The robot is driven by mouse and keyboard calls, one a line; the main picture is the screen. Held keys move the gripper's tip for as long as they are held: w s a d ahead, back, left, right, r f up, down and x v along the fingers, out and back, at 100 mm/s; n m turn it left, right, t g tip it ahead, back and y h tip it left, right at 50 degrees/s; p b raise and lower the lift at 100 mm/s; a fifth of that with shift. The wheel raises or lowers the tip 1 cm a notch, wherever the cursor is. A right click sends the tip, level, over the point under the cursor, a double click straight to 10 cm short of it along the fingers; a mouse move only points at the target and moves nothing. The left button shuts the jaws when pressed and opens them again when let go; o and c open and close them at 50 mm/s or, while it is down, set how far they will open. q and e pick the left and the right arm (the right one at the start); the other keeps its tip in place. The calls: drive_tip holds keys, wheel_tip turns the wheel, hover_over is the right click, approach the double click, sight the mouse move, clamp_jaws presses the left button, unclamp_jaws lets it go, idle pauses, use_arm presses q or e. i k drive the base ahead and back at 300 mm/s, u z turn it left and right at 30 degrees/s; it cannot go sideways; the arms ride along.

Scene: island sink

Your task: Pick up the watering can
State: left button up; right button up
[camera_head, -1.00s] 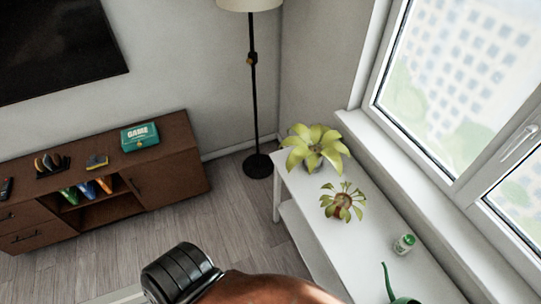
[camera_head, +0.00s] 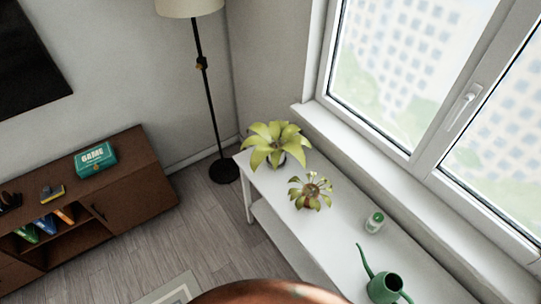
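A green watering can (camera_head: 384,287) stands on the white console table (camera_head: 333,232) under the window, at the lower right. Its thin spout points up and to the left, and its dark round opening faces up. The can's lower edge is close to the bottom of the picture. Neither of my grippers shows in this view.
On the same table stand a large yellow-green plant (camera_head: 275,146), a smaller plant (camera_head: 311,191) and a small green-and-white can (camera_head: 374,222). A brown rounded surface (camera_head: 270,293) covers the bottom centre. A floor lamp (camera_head: 210,90) and a brown cabinet (camera_head: 130,185) stand further left.

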sight(385, 287)
drive_tip(key=z, duration=1.5)
